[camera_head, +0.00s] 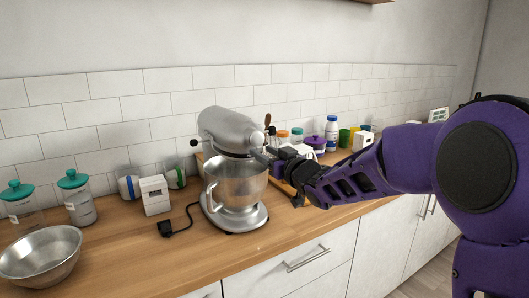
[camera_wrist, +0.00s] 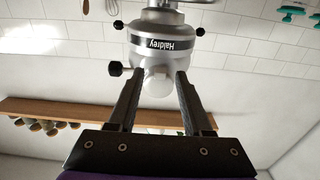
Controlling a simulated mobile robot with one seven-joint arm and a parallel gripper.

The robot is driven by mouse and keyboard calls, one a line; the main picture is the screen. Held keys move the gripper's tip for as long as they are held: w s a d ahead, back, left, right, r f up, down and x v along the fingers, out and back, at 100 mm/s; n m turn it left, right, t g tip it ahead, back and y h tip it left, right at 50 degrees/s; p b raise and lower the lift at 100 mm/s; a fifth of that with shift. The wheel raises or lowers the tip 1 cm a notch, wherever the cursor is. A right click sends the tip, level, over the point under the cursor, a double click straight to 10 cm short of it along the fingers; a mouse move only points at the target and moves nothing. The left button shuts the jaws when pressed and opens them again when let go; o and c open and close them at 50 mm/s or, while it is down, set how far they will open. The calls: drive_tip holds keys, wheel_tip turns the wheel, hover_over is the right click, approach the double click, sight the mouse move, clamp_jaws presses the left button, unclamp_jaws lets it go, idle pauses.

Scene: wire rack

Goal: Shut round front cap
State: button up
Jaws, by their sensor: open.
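A silver stand mixer (camera_head: 232,135) stands on the wooden counter with its head over a metal bowl (camera_head: 237,183). Its head (camera_wrist: 165,46), lettered "Haldrey" on a dark band, shows upside down in the wrist view. A pale round front cap (camera_wrist: 157,82) shows at the head's end, beyond the band. I cannot tell how far it stands open. My gripper (camera_wrist: 161,72) is open, with one finger on each side of the cap in that view. Contact is unclear. In the head view my gripper (camera_head: 274,156) is just right of the mixer head, whose front it partly hides.
Black knobs (camera_wrist: 116,68) stick out from the mixer head. Several jars, bottles and a purple pot (camera_head: 315,142) stand behind my arm. A white box (camera_head: 154,195), a black plug (camera_head: 166,229) and a steel bowl (camera_head: 41,255) are left of the mixer. The front counter strip is clear.

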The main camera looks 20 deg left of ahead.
drive_tip(key=shift+w+a, duration=0.25)
clamp_jaws()
idle(0.3)
drive_tip(key=b, duration=0.3)
drive_tip(key=shift+w+a+t+y, duration=0.2)
drive_tip(key=shift+t+y, duration=0.1)
drive_tip(key=shift+t, duration=0.1)
unclamp_jaws()
drive_tip(key=shift+f, duration=0.1)
